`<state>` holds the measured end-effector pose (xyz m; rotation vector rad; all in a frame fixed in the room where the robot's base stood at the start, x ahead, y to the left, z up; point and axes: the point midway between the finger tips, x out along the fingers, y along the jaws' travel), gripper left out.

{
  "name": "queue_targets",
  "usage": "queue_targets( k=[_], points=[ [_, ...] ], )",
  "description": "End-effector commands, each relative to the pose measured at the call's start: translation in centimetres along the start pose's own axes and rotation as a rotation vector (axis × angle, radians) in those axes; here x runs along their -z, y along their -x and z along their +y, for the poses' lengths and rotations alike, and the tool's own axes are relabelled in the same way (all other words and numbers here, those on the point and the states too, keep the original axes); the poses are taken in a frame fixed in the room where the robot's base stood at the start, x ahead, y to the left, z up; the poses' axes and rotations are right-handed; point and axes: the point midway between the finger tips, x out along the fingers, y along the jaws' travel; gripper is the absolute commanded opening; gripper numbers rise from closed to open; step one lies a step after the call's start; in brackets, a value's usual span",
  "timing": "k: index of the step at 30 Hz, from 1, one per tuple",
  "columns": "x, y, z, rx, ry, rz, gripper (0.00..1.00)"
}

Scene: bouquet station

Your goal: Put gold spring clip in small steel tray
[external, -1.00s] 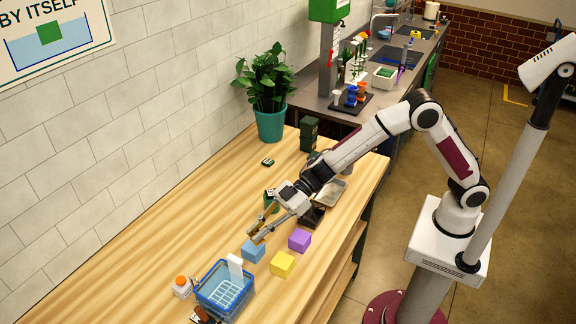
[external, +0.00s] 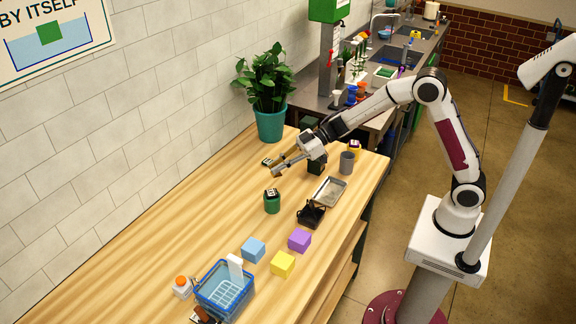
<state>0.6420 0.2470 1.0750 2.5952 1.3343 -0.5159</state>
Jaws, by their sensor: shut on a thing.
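The small steel tray (external: 328,191) is a shallow grey metal dish on the wooden table, right of the middle. It looks empty. My gripper (external: 271,168) is over the far part of the table, left of and beyond the tray. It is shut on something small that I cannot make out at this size. I cannot pick out the gold spring clip for certain.
A dark green jar (external: 272,201), a black stand (external: 311,214) and a grey cup (external: 347,161) surround the tray. Blue (external: 253,250), purple (external: 299,240) and yellow (external: 282,264) blocks and a blue basket (external: 224,290) are nearer. A plant (external: 270,124) stands behind.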

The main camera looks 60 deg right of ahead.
Motion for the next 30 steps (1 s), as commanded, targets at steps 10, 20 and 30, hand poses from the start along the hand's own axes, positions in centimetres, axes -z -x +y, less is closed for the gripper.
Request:
queue_targets(
  k=[10,20,30],
  points=[
    [-2.9,7.2,3.8,-0.025,-0.011,-0.001,0.0],
    [-5.6,12.8,3.4,0.016,0.005,-0.001,0.0],
    [-7.1,14.4,-2.0,0.159,0.064,0.0,0.0]
  ],
)
